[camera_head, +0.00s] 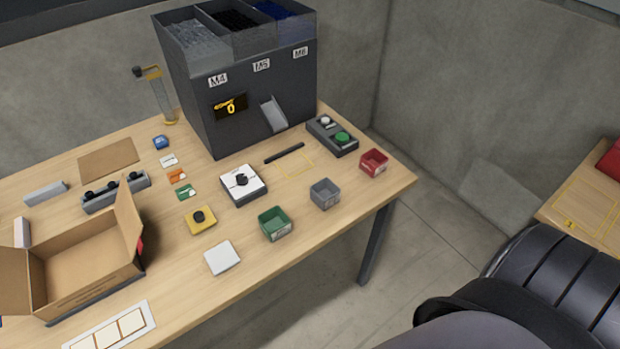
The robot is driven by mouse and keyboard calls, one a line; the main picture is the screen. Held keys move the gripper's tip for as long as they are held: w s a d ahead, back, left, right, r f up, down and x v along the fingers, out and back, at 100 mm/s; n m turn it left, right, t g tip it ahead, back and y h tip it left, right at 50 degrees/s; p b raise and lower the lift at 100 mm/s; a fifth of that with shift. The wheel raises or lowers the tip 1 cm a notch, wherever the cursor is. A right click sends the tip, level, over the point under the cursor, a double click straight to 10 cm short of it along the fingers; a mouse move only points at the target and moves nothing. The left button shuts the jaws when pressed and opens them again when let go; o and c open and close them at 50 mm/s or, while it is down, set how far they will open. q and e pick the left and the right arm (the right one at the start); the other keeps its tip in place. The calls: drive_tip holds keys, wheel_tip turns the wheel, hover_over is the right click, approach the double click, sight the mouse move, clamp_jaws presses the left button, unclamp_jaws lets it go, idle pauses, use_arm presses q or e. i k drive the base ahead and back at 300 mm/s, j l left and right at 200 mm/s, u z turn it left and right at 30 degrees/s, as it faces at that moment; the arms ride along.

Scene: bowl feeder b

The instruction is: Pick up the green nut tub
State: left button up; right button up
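The green nut tub (276,223) is a small open square box standing upright near the front edge of the wooden table (330,215). It has a pale label on its front side and looks empty, though its floor is dark. A grey tub (325,193) stands to its right and a red tub (374,162) further right. A white square pad (221,257) lies to its left. Nothing touches the green tub. Neither of my grippers shows in the head view.
A dark feeder (245,100) with bins marked M4, M5 and M6 stands behind. A control box with a green button (342,138) is right of it. An open carton (85,265) fills the left. A white dial box (242,185) stands behind the green tub.

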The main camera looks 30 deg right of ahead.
sight(274, 222)
drive_tip(key=z, duration=0.7)
drive_tip(key=k+j+z, duration=0.7)
drive_tip(key=z, duration=0.25)
drive_tip(key=k+j, duration=0.05)
drive_tip(key=j, duration=0.1)
